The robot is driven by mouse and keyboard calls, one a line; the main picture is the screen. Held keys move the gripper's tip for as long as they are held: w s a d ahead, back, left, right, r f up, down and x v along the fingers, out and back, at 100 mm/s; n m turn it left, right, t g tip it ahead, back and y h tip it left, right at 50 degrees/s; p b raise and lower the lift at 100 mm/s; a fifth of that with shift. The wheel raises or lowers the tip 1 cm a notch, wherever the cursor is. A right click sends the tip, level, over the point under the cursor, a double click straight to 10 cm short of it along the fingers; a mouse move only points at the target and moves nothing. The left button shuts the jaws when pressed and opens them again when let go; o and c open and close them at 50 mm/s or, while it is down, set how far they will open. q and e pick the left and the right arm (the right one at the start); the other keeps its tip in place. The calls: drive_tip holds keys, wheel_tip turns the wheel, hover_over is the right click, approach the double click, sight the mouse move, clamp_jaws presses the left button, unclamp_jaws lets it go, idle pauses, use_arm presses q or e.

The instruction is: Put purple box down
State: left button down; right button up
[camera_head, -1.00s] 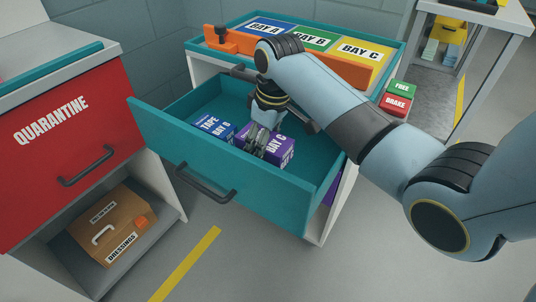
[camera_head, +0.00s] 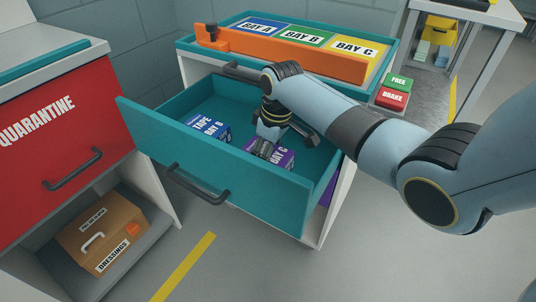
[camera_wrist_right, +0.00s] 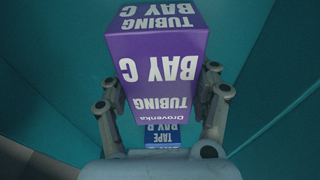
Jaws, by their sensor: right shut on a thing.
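The purple box (camera_head: 284,158), labelled TUBING BAY C, is inside the open teal drawer (camera_head: 232,180). My right gripper (camera_head: 266,148) reaches down into the drawer and is shut on the purple box. In the right wrist view the purple box (camera_wrist_right: 158,65) sits between the two fingers of the gripper (camera_wrist_right: 160,108). I cannot tell whether its underside touches the drawer floor. A blue box (camera_head: 210,127), labelled TAPE BAY B, lies in the drawer to its left; it also shows below the purple box in the wrist view (camera_wrist_right: 165,136). My left gripper is not in view.
Above the drawer is a tray with bays A, B and C (camera_head: 300,35) and an orange bar (camera_head: 290,58) along its front. Green and red blocks (camera_head: 393,98) sit at its right. A red quarantine cabinet (camera_head: 60,130) stands left, with a brown dressings case (camera_head: 100,232) below.

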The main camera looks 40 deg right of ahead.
drive_tip(key=shift+f, duration=0.15)
drive_tip(key=o, duration=1.3)
drive_tip(key=shift+o, duration=0.2)
drive_tip(key=r, duration=0.2)
drive_tip(key=r+p, duration=0.1)
drive_tip(key=r, duration=0.2)
drive_tip(key=s+r+p, duration=0.1)
drive_tip(key=r, duration=0.1)
drive_tip(key=shift+d+r, duration=0.25)
drive_tip(key=shift+r, duration=0.1)
